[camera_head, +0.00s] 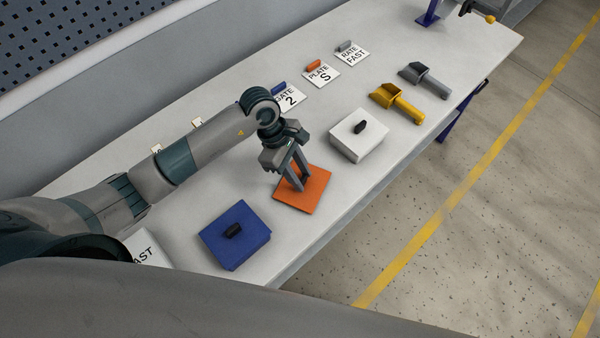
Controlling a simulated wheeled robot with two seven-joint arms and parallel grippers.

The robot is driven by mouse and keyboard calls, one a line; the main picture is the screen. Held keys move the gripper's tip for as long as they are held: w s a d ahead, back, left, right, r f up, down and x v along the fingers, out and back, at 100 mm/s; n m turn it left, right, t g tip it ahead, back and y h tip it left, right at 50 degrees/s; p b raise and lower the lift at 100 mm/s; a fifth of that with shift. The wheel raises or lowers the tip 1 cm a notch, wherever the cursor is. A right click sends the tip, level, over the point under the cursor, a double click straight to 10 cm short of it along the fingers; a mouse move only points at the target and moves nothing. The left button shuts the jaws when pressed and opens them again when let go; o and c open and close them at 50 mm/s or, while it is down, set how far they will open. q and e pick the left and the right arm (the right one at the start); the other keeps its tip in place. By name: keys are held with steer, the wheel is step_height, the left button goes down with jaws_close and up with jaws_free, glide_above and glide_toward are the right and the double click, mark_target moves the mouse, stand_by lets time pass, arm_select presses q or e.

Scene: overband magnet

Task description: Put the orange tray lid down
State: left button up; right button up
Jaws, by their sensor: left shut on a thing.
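The orange tray lid (317,192) is a flat square plate in the middle of the white table, between a blue box and a white box. My left gripper (298,184) is over it, pointing down, and its fingers are shut at the lid's middle. The fingers hide the lid's handle. I cannot tell whether the lid touches the table or a tray beneath it. My right gripper is not in view.
The blue lidded box (238,249) and the white lidded box (348,145) stand on either side. A yellow scoop (392,98), a grey scoop (420,76) and several label cards (322,74) lie on the table (205,185). Its front edge drops to the floor.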

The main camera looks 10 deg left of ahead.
arm_select(q)
steer(key=shift+f, duration=0.15)
steer(key=o, duration=1)
steer(key=shift+o, duration=0.2)
steer(key=shift+r, duration=0.3)
steer(key=shift+a+r, duration=0.15)
steer(key=shift+r, duration=0.05)
steer(key=b+v, duration=0.4)
steer(key=v, duration=0.7)
steer(key=shift+r+b, duration=0.15)
steer(key=shift+b, duration=0.25)
